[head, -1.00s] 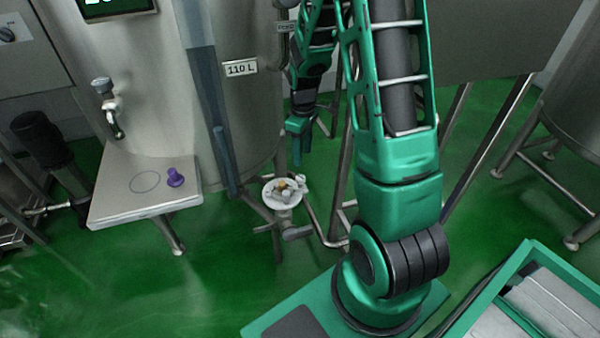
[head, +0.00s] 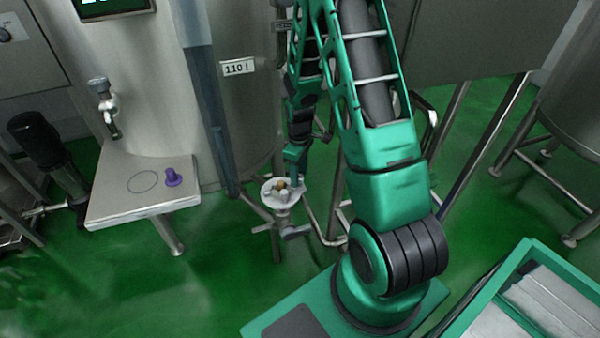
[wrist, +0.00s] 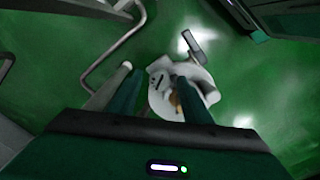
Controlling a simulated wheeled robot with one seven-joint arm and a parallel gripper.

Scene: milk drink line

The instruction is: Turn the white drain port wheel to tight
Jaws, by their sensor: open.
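The white drain port wheel (head: 287,198) sits low on the drain pipe below the tank, with a tan middle and pale knobs on top. In the wrist view the white wheel (wrist: 158,103) lies past the fingers, partly hidden by the right one. My gripper (head: 297,178) is just above the wheel, near its back right side. In the wrist view my gripper (wrist: 154,78) is open, with nothing held between its fingers. I cannot tell whether a finger touches the wheel. Any tight marking is too small to read.
The steel tank (head: 245,120) with the 110 L label stands behind the wheel. A valve handle (head: 295,232) and pipes are below it. A steel shelf (head: 125,200) with a purple stopper (head: 173,178) is at left. Frame legs (head: 480,150) stand at right.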

